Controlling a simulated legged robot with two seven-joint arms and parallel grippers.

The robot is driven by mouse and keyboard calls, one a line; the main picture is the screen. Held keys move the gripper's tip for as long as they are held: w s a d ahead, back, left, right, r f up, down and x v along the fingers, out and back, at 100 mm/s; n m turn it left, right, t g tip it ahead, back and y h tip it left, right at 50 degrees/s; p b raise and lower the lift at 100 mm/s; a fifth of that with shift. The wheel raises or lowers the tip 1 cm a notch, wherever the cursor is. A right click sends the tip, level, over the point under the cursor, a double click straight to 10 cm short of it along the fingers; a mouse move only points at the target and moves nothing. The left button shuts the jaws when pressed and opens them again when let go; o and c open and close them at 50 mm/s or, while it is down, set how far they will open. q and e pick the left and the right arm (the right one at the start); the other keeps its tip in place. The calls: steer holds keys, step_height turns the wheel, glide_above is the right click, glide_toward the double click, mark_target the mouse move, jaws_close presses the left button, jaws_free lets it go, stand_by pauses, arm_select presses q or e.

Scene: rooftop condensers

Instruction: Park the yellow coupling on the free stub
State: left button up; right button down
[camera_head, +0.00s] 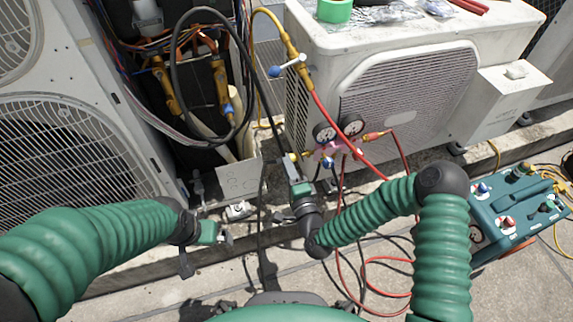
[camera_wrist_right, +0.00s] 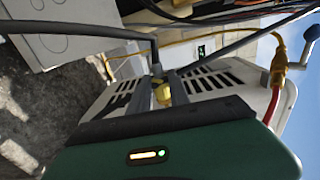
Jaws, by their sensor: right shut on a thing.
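My right gripper (camera_head: 293,168) points up toward the left side of the gauge manifold (camera_head: 330,152). In the right wrist view its two dark fingers (camera_wrist_right: 165,90) are shut on a small yellow coupling (camera_wrist_right: 162,95). A black hose runs from the fingertips to the left. In the head view the coupling is mostly hidden by the gripper. A brass-yellow fitting (camera_head: 307,155) sticks out from the manifold's left side, close to the fingertips. I cannot tell which stub is the free one. My left gripper (camera_head: 222,235) is low at left of centre, apart from these; its jaws are unclear.
A white condenser (camera_head: 410,90) stands behind the manifold. A yellow hose valve with a blue lever (camera_head: 290,68) hangs above, with a red hose below it. An open unit with copper pipes (camera_head: 190,75) is at upper left. A teal machine (camera_head: 515,205) stands at right. Hoses cross the ground.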

steer(key=shift+w+d, duration=0.2)
steer(key=shift+d, duration=0.45)
steer(key=shift+w+d, duration=0.2)
steer(key=shift+d, duration=0.45)
stand_by(1.7)
steer(key=c, duration=1.1)
jaws_free()
steer(key=shift+c, duration=0.2)
steer(key=s+a, duration=0.2)
steer(key=a, duration=0.5)
steer(key=shift+s+p, duration=0.15)
steer(key=shift+p, duration=0.3)
